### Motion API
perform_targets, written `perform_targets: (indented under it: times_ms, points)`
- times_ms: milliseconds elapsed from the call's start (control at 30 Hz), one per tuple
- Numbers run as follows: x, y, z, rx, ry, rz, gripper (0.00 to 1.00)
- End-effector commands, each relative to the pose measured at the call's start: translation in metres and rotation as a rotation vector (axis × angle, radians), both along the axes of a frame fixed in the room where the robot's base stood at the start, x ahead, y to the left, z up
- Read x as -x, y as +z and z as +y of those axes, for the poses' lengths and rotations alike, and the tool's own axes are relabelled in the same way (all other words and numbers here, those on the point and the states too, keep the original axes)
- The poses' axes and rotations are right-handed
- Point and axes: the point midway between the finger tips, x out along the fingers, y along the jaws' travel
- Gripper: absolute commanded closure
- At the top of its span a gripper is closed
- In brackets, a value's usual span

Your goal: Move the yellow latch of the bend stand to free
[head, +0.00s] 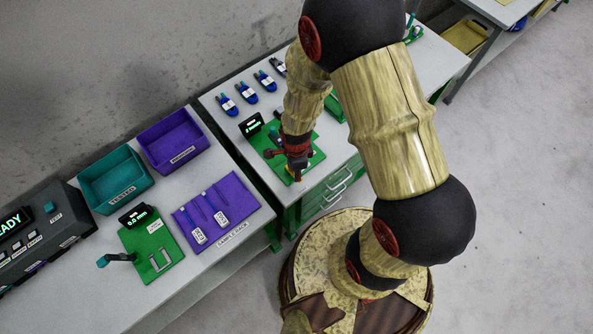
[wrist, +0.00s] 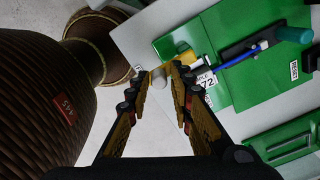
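The bend stand is a green plate with a small black display (head: 251,125), seen on the right bench in the head view; its green plate (wrist: 240,82) fills the upper right of the wrist view. A blue cable (wrist: 238,58) lies on it, with a white tag reading 72. A small pale yellow piece (wrist: 183,48), apparently the latch, sits at the plate's near edge, just beyond my fingertips. My gripper (wrist: 161,72) is open, with a gap between its tips; it reaches down over the stand's front edge. In the head view my gripper hides part of the stand.
Several blue cable pieces (head: 247,93) lie behind the stand. The left bench holds a teal bin (head: 116,180), a purple bin (head: 172,141), a purple sample rack (head: 245,198) and another green stand (head: 150,250). Drawers (head: 335,192) are below the right bench's front.

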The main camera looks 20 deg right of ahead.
Motion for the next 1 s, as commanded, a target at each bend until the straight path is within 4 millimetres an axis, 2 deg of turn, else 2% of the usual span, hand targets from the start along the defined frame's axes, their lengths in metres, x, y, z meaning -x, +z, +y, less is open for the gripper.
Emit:
perform_targets:
  times_ms: [167, 433, 567, 667, 1000]
  points:
    - [0.001, 0.000, 0.000, 0.001, 0.000, 0.002, 0.66]
    - [0.001, 0.000, 0.000, 0.000, 0.000, 0.003, 0.66]
    - [0.000, 0.007, 0.000, 0.000, 0.001, 0.001, 0.66]
    - [0.000, 0.020, 0.000, 0.000, 0.001, -0.002, 0.66]
    - [0.000, 0.088, 0.000, 0.001, 0.001, -0.003, 0.66]
